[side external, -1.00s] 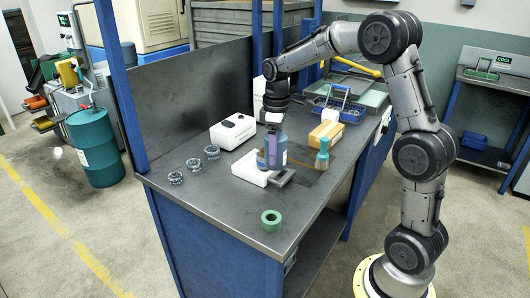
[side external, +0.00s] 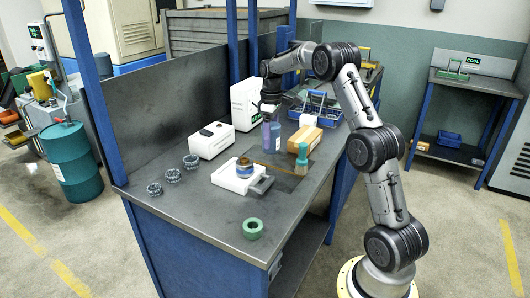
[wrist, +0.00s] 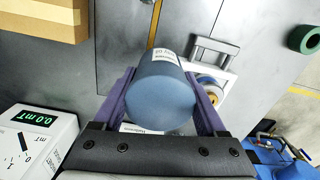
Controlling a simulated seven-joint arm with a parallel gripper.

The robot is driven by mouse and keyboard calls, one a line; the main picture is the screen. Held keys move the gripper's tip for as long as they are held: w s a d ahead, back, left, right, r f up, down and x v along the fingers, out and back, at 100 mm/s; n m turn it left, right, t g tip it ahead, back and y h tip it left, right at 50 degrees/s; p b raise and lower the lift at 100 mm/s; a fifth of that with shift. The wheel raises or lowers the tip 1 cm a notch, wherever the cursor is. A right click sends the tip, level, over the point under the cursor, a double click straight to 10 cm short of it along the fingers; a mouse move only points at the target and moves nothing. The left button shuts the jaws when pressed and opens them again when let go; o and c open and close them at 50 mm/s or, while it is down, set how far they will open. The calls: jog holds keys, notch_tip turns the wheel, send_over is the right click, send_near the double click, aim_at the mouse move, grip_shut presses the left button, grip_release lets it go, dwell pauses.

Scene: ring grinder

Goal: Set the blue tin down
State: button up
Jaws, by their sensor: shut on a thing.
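The blue tin (side external: 276,141) is gripped upright between the purple fingers of my gripper (side external: 270,143). In the wrist view the tin (wrist: 163,90) fills the gap between both fingers (wrist: 161,100), with part of a white label showing. In the side view a finger covers part of the tin, over the rear middle of the bench (side external: 205,240). I cannot tell whether its base touches the bench. The white grinder (side external: 235,178) with a brass-coloured and blue round piece (side external: 245,167) on top is in front of the tin and apart from it.
A cardboard box (side external: 305,139) and teal-handled brush (side external: 302,160) stand right of the tin. Several dark rings (side external: 190,161) and a green ring (side external: 253,228) lie nearer the front.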

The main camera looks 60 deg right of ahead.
jog(key=w+f, duration=0.1)
jog(key=w+d+f, duration=0.1)
jog(key=f, duration=0.1)
jog(key=w+d+f, duration=0.1)
jog(key=shift+f, duration=0.2)
jog(key=shift+w+d+f, duration=0.1)
jog(key=shift+w+f, duration=0.05)
jog(key=shift+f, duration=1.6)
jog(key=shift+f, duration=0.15)
jog(key=o, duration=1.5)
